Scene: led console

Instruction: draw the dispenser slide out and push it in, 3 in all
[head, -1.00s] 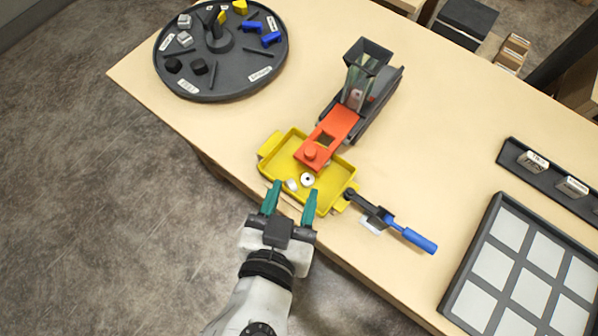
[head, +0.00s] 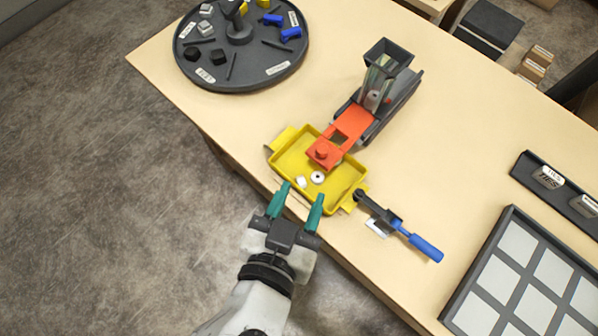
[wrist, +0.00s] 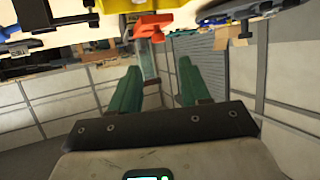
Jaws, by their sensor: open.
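The dispenser (head: 395,90) is a dark hopper with a clear chute, standing on the table. Its orange-red slide (head: 352,122) sticks out toward me, with a round knob (head: 321,152) on its near end, over the yellow tray (head: 345,190). A white ring (head: 317,177) and a second small pale piece (head: 301,182) lie in the tray. My gripper (head: 304,191) is open and empty at the tray's near edge, apart from the knob. The wrist view shows both teal fingers spread (wrist: 160,85), with part of the red slide (wrist: 150,24) beyond them.
A blue-handled tool (head: 420,245) lies right of the tray. A round dark turntable (head: 240,78) with small parts stands at the upper left. A compartment tray (head: 487,262) and a labelled dark rack (head: 552,182) are at the right. Bare table lies between dispenser and rack.

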